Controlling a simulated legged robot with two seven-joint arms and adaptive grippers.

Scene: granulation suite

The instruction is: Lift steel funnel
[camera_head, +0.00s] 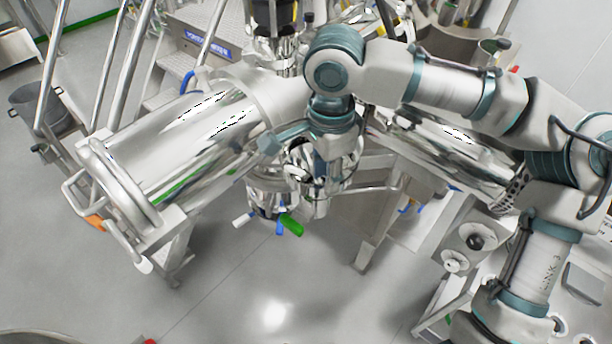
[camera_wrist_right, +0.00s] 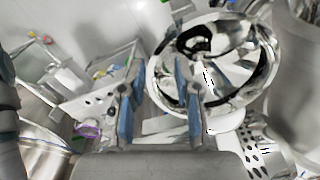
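The steel funnel (camera_wrist_right: 262,62) is a shiny, mirror-like round bowl in the upper right of the wrist view. In the head view a shiny vessel that looks like the funnel (camera_head: 340,174) sits below my right gripper and is partly hidden by it. My right gripper (camera_wrist_right: 155,92) is open. Its fingers are apart, with one left of the funnel's rim and the other in front of the bowl, so the left rim shows between them. Contact with the rim cannot be told. In the head view the right gripper (camera_head: 302,148) points down. My left gripper is not in view.
A large polished cylinder (camera_head: 185,145) lies left of the gripper. Blue, white and green handles (camera_head: 291,224) stick out below. Another steel cylinder (camera_head: 455,150) is behind my right arm. Grey steps (camera_head: 190,80) stand at the back. The front floor is clear.

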